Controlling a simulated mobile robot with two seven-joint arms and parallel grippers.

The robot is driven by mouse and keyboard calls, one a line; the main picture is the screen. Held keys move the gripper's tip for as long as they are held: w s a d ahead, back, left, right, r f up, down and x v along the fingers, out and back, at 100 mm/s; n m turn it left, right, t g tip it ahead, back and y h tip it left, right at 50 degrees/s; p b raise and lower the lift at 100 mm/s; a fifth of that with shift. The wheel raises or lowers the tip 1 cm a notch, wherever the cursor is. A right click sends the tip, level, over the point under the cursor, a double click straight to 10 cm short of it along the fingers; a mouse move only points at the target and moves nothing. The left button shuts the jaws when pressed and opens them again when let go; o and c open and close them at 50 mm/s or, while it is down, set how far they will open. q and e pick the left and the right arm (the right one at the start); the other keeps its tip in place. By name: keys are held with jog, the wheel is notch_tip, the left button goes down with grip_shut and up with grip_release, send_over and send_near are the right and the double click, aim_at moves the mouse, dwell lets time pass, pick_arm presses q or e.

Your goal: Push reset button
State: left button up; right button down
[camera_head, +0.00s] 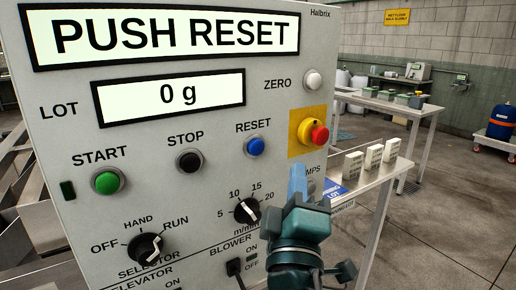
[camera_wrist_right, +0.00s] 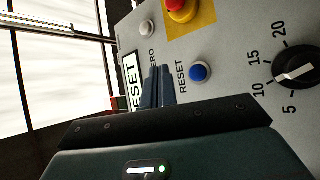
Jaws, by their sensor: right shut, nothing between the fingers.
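The blue reset button (camera_head: 255,146) sits on the grey control panel (camera_head: 70,235) under the label RESET. It also shows in the right wrist view (camera_wrist_right: 199,73), right of my fingers and uncovered. My right gripper (camera_head: 298,180) is shut and empty, in front of the panel, right of and below the reset button in the head view. Its closed fingers (camera_wrist_right: 157,88) point toward the panel in the wrist view. A gap to the button shows; I cannot tell how far the fingertips are from the panel. The panel's display (camera_head: 165,36) reads PUSH RESET. My left gripper is out of view.
Near the reset button are the black stop button (camera_head: 189,161), the white zero button (camera_head: 313,80), the red emergency stop (camera_head: 318,134) and a speed knob (camera_head: 246,211). The green start button (camera_head: 107,181) is further left. A table with white blocks (camera_head: 353,165) stands behind on the right.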

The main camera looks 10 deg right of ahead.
send_near(263, 143)
jog(key=shift+s+d+r+x, duration=0.1)
jog(key=shift+d+x, duration=0.05)
jog(key=shift+x, duration=0.7)
jog(key=shift+s+d+r+x, duration=0.1)
jog(key=shift+d+x, duration=0.05)
jog(key=shift+x, duration=0.7)
jog(key=shift+s+d+r+x, duration=0.1)
jog(key=shift+d+x, duration=0.05)
jog(key=shift+x, duration=0.75)
jog(key=shift+w+f+b, duration=0.1)
jog(key=shift+w+b, duration=0.05)
jog(key=shift+b, duration=0.25)
jog(key=shift+w+a, duration=0.15)
jog(key=shift+w, duration=0.05)
jog(key=shift+w+a, duration=0.15)
jog(key=shift+w, duration=0.35)
jog(key=shift+s, duration=0.1)
dwell(0.5)
jog(key=shift+s+d, duration=0.3)
jog(key=shift+s, duration=0.5)
jog(key=shift+s+d, duration=0.3)
jog(key=shift+s, duration=0.5)
jog(key=shift+s+d, duration=0.25)
jog(key=shift+s, duration=0.5)
jog(key=shift+s+d, duration=0.3)
jog(key=shift+s, duration=0.5)
